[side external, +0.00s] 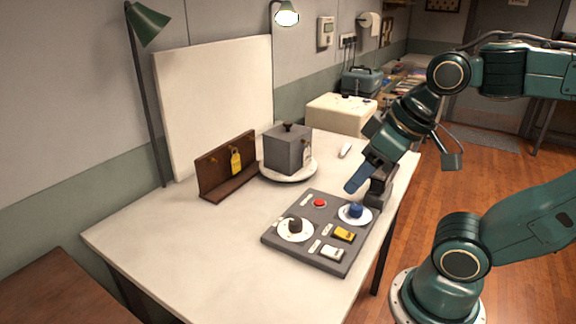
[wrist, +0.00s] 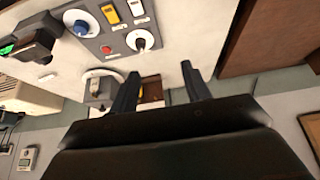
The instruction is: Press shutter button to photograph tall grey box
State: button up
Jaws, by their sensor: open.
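The tall grey box (side external: 288,148), with a dark knob on top, stands on a round white plate (side external: 290,175) at the back of the table. In the wrist view the grey box (wrist: 98,88) shows near the left finger. A grey control panel (side external: 285,246) lies in front, with a red button (side external: 320,203). The red button also shows in the wrist view (wrist: 106,49). My gripper (side external: 354,186) is open and empty, above the table beyond the panel's back right side. In the wrist view its fingers (wrist: 160,90) are apart with nothing between them.
The panel also has a blue knob (side external: 356,210), a dark knob (side external: 295,226), a yellow switch (side external: 344,234) and a white switch (side external: 332,253). A dark device (side external: 380,186) stands beside my gripper. A wooden rack (side external: 226,172) holds a yellow tag. The table's left front is clear.

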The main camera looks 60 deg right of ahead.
grip_shut()
dwell(1.5)
